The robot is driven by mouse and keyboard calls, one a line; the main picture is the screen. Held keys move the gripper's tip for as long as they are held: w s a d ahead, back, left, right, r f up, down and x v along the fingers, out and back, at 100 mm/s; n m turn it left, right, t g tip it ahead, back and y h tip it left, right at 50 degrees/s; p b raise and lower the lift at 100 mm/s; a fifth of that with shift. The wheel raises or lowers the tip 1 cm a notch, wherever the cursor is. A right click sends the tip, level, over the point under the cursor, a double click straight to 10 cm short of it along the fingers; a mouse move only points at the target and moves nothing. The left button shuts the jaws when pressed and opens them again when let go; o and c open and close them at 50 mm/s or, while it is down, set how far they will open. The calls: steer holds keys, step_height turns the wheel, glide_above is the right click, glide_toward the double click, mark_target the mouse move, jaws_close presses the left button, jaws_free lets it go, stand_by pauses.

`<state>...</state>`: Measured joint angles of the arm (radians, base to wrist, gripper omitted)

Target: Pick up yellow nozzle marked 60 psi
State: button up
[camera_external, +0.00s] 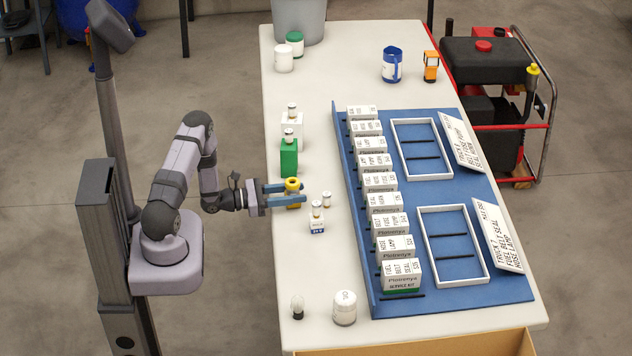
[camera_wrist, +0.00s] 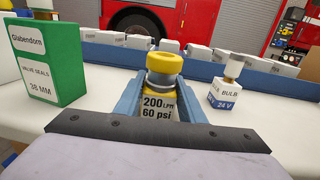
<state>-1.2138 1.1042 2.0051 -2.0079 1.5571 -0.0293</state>
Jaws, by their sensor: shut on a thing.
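The yellow nozzle (camera_external: 292,186) stands near the left edge of the white table, upright, with a grey band below its yellow top. In the wrist view the nozzle (camera_wrist: 163,72) has a label reading 200 LPM, 60 psi. My gripper (camera_external: 287,194) reaches in from the left, low over the table, with its blue fingers on either side of the nozzle. In the wrist view the gripper (camera_wrist: 160,100) is shut on the nozzle's body. The nozzle's underside is hidden, so I cannot tell whether it touches the table.
A green valve seals box (camera_wrist: 45,65) stands close on the left in the wrist view. A white bulb box (camera_wrist: 225,93) stands on the right. The blue tray (camera_external: 450,293) holds a row of white boxes and two white frames. A white jar (camera_external: 345,308) stands near the front.

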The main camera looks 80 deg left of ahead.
steer(key=shift+r, duration=5)
